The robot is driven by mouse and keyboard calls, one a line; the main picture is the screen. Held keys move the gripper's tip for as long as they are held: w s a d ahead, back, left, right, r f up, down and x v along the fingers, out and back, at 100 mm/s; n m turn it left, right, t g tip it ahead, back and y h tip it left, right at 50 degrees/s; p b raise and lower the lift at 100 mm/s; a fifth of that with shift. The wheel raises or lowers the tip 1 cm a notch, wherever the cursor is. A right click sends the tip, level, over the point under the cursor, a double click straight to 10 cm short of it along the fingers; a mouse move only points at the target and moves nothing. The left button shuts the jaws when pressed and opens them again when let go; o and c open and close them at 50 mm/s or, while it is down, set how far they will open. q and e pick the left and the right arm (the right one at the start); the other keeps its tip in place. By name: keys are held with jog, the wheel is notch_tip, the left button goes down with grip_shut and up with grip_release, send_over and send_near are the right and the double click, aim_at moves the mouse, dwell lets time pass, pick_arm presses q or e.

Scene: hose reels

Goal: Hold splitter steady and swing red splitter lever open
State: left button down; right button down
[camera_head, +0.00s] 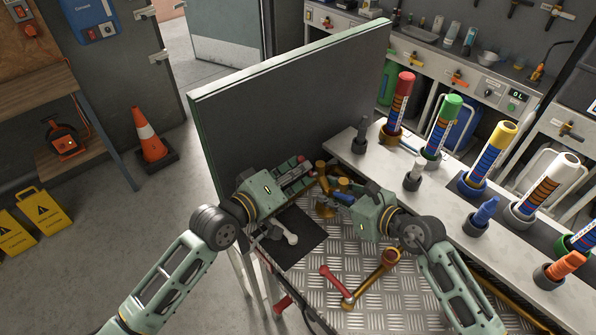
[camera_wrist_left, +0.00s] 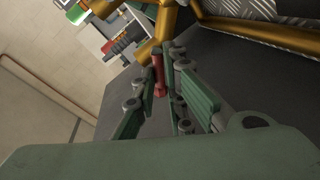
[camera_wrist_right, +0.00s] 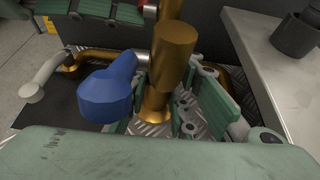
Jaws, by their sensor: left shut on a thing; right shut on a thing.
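The brass splitter (camera_head: 325,208) stands at the back of the metal-plated worktop. In the right wrist view, its upright brass body (camera_wrist_right: 172,60) rises between the fingers of my right gripper (camera_head: 338,192), which is shut on it. A blue lever (camera_wrist_right: 108,92) sticks out left of that body. My left gripper (camera_head: 303,176) is shut at the splitter's far side. In the left wrist view, the red lever (camera_wrist_left: 158,78) lies between its fingers, with brass pipe (camera_wrist_left: 163,32) just beyond. The fingers partly hide the lever's root.
A grey-handled brass valve (camera_head: 287,236) lies on a dark mat (camera_head: 300,250). A red-handled brass fitting (camera_head: 350,297) lies nearer the front. A dark upright panel (camera_head: 290,110) closes the back left. A white bench (camera_head: 425,185) with coloured cylinders runs along the right.

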pick_arm(q)
jog(key=m+t, duration=0.1)
jog(key=m, duration=0.2)
jog(key=s+d+m, duration=0.1)
jog(key=m, duration=0.3)
jog(key=m+t, duration=0.1)
jog(key=m, duration=0.2)
jog(key=shift+s+d+r+m+t, duration=0.2)
jog(key=shift+s+m+t, duration=0.1)
jog(key=shift+d, duration=0.1)
dwell(0.4)
jog(key=c, duration=1.8)
grip_release()
jog(key=shift+r, duration=0.1)
jog(key=v, duration=1.2)
